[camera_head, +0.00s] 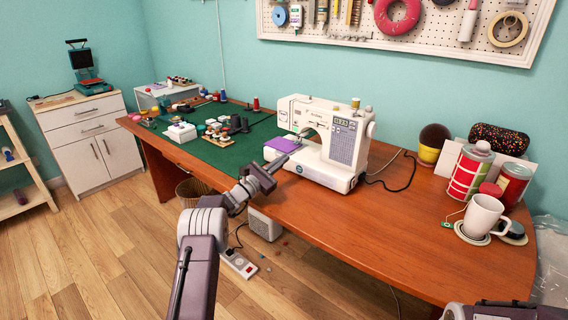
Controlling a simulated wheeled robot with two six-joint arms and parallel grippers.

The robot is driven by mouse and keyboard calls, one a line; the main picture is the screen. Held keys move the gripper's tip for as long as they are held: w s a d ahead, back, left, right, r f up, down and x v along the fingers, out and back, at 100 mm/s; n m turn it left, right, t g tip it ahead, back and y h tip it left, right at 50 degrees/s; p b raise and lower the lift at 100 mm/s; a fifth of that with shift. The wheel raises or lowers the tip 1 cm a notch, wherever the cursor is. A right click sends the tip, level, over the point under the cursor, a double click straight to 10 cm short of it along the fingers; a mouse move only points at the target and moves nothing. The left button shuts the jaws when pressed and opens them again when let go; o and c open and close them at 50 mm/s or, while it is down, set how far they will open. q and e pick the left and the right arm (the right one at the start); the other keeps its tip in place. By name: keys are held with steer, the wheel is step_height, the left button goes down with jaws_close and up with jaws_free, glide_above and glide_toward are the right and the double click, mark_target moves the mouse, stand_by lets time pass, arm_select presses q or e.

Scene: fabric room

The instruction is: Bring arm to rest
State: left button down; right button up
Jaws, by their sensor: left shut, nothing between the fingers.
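My left arm rises from the bottom of the view and reaches over the table's front edge. Its gripper (301,134) is shut and empty, its tips in front of the white sewing machine (320,165), close to the needle area. I cannot tell whether the tips touch the machine. A purple cloth (283,145) lies at the left of the machine's bed, just beside the gripper. Part of my right arm shows at the bottom right corner; its gripper is not in view.
The wooden table (400,232) has a clear front stretch. A white mug (482,215), cans (468,172) and a cactus pot (432,145) stand at its right. A green mat (222,155) with small items lies left. A power strip (238,264) is on the floor.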

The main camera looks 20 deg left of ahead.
arm_select(q)
steer(key=shift+w+d+f, duration=0.1)
steer(key=shift+w, duration=0.1)
